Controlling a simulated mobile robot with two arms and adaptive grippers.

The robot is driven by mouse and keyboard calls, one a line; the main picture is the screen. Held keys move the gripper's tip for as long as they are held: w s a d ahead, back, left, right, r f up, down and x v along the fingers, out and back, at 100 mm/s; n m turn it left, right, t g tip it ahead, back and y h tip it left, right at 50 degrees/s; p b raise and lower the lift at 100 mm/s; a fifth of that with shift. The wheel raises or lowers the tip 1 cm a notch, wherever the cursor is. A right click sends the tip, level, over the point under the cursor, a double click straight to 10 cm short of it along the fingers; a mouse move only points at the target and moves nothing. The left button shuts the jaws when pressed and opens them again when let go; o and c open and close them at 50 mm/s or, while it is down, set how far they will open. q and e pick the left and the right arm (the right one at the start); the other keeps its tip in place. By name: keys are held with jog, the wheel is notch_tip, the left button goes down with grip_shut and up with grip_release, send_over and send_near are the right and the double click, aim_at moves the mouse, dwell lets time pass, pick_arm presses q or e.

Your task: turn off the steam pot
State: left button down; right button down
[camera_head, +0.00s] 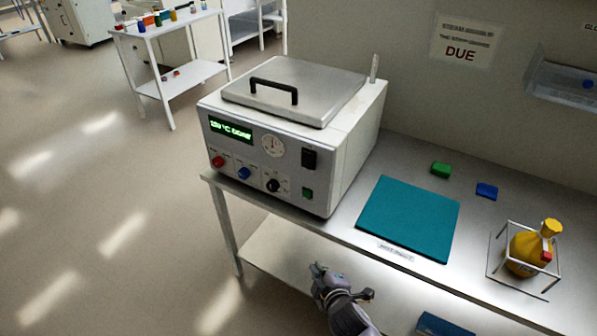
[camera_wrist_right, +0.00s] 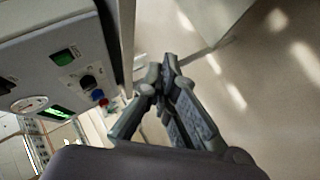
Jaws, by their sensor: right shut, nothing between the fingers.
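The steam pot (camera_head: 354,140) is a white box with a steel lid and a black handle, standing on the bench's left end. Its green display (camera_head: 231,129) is lit; the text is too blurred to read surely. The front panel carries a dial gauge (camera_head: 273,146), a black rocker switch (camera_head: 309,158), a green button (camera_head: 307,193), and red, blue and black knobs. My right gripper (camera_head: 318,270) is shut and empty, in front of the bench and below the panel, apart from it. In the wrist view its fingers (camera_wrist_right: 166,72) meet, with the green button (camera_wrist_right: 63,57) at the left. My left gripper is not in view.
A teal mat (camera_head: 408,218) lies on the steel bench right of the pot. Green (camera_head: 441,170) and blue (camera_head: 487,191) blocks lie behind it. A yellow flask (camera_head: 527,252) stands in a wire frame at the right. A lower shelf runs beneath the bench. The floor at left is clear.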

aim_at(307, 160)
jog(key=w+a+r+n+t+y, duration=0.1)
jog(key=a+r+n+t, duration=0.1)
jog(key=r, duration=0.9)
jog(key=w+a+r+n+t+y, duration=0.1)
jog(key=a+r+n+t, duration=0.1)
jog(key=r, duration=0.9)
jog(key=shift+a+r, duration=0.35)
jog(key=shift+a, duration=0.15)
jog(key=shift+w, duration=0.1)
jog(key=w+f+p, duration=0.2)
jog(key=w, duration=1.1)
jog(key=shift+a, duration=0.35)
jog(key=shift+f, duration=0.1)
